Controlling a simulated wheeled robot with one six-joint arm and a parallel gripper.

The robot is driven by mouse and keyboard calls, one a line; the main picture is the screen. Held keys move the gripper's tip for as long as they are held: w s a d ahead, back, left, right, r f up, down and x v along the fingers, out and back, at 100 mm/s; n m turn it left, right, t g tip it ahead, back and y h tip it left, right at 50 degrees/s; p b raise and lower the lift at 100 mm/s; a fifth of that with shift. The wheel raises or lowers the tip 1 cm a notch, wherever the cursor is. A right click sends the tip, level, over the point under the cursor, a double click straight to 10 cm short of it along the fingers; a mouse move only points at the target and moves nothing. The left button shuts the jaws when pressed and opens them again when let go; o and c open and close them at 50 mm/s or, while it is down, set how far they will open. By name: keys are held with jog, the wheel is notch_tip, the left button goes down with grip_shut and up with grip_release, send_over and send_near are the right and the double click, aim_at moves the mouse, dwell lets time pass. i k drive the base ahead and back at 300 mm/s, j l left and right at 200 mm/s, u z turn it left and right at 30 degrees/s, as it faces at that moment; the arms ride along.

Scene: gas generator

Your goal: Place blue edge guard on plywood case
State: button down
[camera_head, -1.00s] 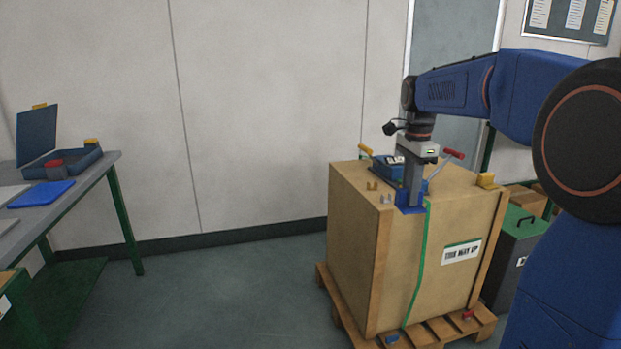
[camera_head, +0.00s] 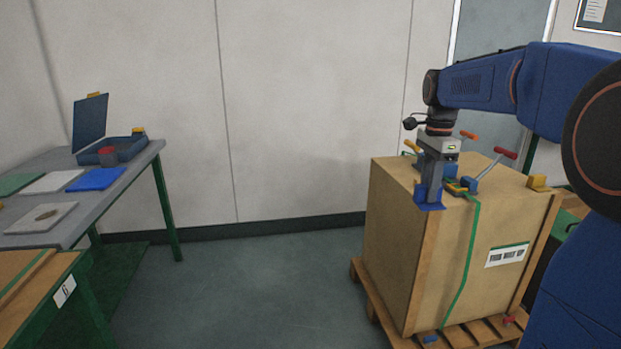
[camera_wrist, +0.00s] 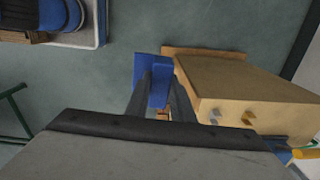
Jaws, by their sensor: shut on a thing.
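The plywood case (camera_head: 400,240) stands on a pallet at right, with a green strap (camera_head: 470,260) down its front. My gripper (camera_head: 431,185) is shut on the blue edge guard (camera_head: 430,203), which appears in front of the case's near left top corner, left of the strap. In the wrist view my fingers (camera_wrist: 157,92) hold the guard (camera_wrist: 143,70) beside the case (camera_wrist: 235,85). The guard appears off the case's edge there. I cannot tell whether they touch.
A blue strap tool with a red-tipped handle (camera_head: 506,153) sits on the case top. A yellow edge guard (camera_head: 538,182) is at its right edge. The pallet (camera_head: 380,312) juts out below. A grey table (camera_head: 75,205) with an open blue box (camera_head: 125,148) stands at left; floor between is clear.

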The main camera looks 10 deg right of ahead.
aim_at(409, 158)
jog(key=i+j+z, duration=0.25)
jog(key=i+j, duration=0.85)
jog(key=i, duration=0.5)
jog(key=i+j+z, duration=0.3)
jog(key=i+j, duration=1.1)
jog(key=i+j+z, duration=0.25)
jog(key=j+z, duration=0.1)
jog(key=z, duration=0.35)
jog(key=j+z, duration=0.15)
jog(key=z, duration=0.3)
jog(key=i, duration=0.05)
